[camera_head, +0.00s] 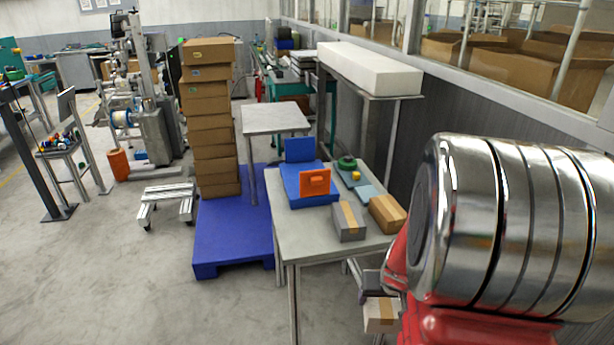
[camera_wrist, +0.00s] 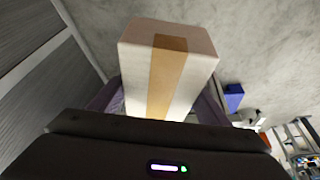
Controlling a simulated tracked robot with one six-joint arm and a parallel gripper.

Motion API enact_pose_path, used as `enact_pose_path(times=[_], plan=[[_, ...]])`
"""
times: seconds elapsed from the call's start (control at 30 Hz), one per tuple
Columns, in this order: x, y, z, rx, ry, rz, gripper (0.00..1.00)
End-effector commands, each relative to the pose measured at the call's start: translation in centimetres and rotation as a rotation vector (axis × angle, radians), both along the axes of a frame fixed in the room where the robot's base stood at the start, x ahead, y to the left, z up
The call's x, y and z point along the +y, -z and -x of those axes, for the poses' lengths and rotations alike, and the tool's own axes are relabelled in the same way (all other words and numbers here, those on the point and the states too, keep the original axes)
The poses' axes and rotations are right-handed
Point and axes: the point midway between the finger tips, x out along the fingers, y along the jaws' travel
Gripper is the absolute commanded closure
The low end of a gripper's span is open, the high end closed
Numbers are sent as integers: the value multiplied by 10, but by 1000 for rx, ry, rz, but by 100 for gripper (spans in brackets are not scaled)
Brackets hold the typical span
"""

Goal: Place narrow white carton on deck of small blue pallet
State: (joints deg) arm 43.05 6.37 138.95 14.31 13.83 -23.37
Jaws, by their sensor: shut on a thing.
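The narrow white carton (camera_wrist: 200,70), with a tan tape strip, is held between the fingers of my gripper (camera_wrist: 155,108) in the wrist view. In the head view the carton (camera_head: 379,316) hangs low beside the front right of the grey table, below its top. My gripper (camera_head: 376,288) is shut on it there, partly hidden by my red and metal arm. The blue pallet (camera_head: 236,238) lies on the floor left of the table. Its front deck is bare, and a tall stack of brown boxes stands on its back part.
The grey table (camera_head: 310,248) stands between the carton and the pallet. It bears a blue case (camera_head: 303,193), an orange block (camera_head: 316,182), a grey box (camera_head: 348,221) and a brown box (camera_head: 386,212). A low metal dolly (camera_head: 166,196) stands left of the pallet.

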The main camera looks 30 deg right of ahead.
Motion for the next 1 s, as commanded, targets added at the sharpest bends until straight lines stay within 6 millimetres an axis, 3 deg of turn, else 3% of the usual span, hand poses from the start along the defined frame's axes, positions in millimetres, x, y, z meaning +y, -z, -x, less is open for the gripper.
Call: enact_pose_path(times=[0.27, 0.5, 0.73, 1.0], plan=[[38, 16, -74, -7, -63, 5, 68], [93, 34, -126, -14, -175, 3, 68], [161, 55, -163, -18, -313, 0, 68], [248, 80, -182, -18, -490, -3, 68]])
